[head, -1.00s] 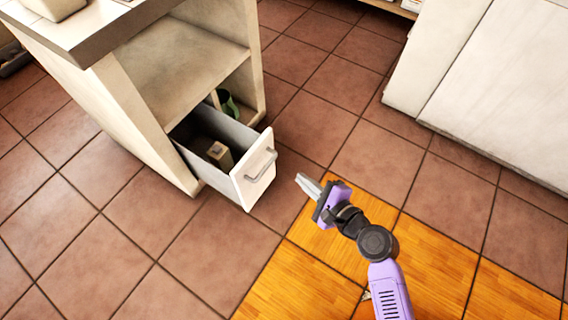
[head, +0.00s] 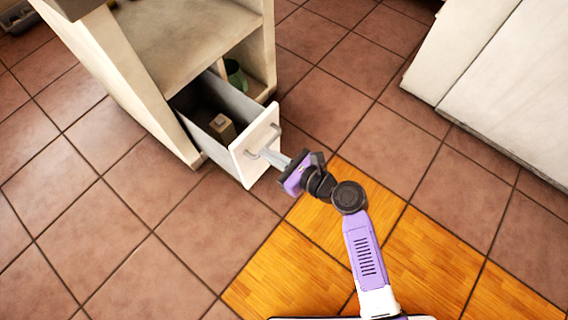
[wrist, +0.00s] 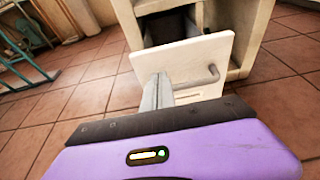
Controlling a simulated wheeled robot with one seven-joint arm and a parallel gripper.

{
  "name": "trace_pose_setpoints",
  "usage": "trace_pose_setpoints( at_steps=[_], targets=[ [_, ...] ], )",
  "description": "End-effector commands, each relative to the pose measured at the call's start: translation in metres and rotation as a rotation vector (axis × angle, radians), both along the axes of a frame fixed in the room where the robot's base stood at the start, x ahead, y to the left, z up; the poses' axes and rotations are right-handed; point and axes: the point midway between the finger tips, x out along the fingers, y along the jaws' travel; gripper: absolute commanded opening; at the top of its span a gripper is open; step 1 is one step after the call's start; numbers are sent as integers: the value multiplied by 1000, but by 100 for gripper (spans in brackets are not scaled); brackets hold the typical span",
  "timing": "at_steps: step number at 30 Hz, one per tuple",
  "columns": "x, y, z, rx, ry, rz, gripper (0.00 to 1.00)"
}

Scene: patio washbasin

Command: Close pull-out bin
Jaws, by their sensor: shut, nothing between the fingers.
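The pull-out bin (head: 240,160) is open, sticking out from the low part of a cream cabinet. Its white front (head: 254,145) carries a grey bar handle (head: 268,141); the front also shows in the wrist view (wrist: 196,60), with the handle (wrist: 196,84) there too. A small beige box-like item (head: 222,128) is inside the bin. My gripper (head: 264,153) is shut and empty, its fingertips at the bin front beside the handle. In the wrist view the fingers (wrist: 158,92) point at the front's left part. I cannot tell whether they touch it.
The cream cabinet (head: 135,85) has an open shelf above the bin and a green cup-like item (head: 236,75) in a side compartment. A white cabinet (head: 500,75) stands at the right. The tiled floor (head: 340,100) between them is clear.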

Motion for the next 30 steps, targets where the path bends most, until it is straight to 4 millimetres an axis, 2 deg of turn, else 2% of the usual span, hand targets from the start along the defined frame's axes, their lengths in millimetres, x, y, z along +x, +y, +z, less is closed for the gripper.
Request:
trace_pose_setpoints(
  at_steps=[2, 10, 30],
  targets=[
    [9, 13, -8, -1, -3, 4, 0],
    [28, 37, -5, -1, -1, 2, 0],
    [36, 46, -3, -1, -1, 0, 0]
  ],
)
